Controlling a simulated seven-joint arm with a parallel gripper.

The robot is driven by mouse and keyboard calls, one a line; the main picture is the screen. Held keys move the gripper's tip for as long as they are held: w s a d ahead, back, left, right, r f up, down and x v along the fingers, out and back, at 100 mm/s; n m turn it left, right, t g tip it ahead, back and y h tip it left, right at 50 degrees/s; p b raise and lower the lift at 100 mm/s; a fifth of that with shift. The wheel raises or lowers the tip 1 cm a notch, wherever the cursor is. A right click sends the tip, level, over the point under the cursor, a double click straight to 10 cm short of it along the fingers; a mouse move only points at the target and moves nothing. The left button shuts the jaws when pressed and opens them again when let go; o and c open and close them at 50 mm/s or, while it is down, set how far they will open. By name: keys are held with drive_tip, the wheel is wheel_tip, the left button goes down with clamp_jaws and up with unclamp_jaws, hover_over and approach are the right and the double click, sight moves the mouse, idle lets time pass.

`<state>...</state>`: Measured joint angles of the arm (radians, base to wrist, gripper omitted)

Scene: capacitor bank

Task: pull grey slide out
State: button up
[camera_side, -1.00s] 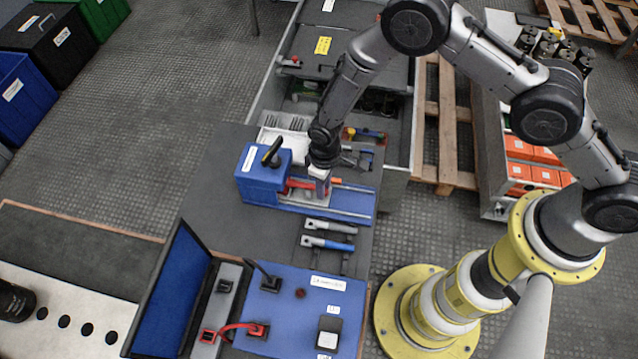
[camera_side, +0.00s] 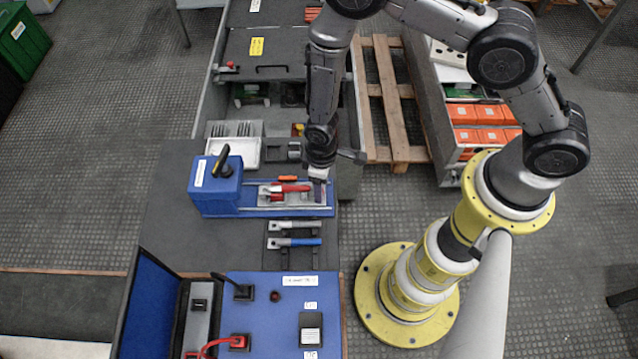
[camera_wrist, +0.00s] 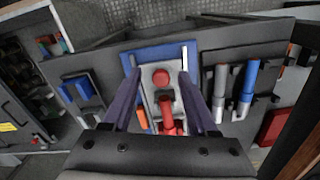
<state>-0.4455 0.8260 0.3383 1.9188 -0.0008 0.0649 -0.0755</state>
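The grey slide (camera_side: 264,195) lies between rails on a blue base that runs right from a blue housing (camera_side: 215,187). A red handle (camera_side: 291,188) sits on it, and the wrist view shows a red round knob (camera_wrist: 160,77) and red parts (camera_wrist: 169,118). My gripper (camera_side: 319,190) points down at the right end of the base. The exact contact is hidden.
A grey-handled tool (camera_side: 295,226) and a blue-handled tool (camera_side: 295,243) lie in front of the base. A blue panel (camera_side: 270,318) with a red cable stands nearer. A white tray (camera_side: 246,151) is behind. The bench's right edge is close to my gripper.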

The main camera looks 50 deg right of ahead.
drive_tip(key=shift+w+a+r, duration=0.1)
drive_tip(key=shift+r, duration=0.5)
wheel_tip(320, 180, up, 13)
drive_tip(key=shift+f, duration=0.2)
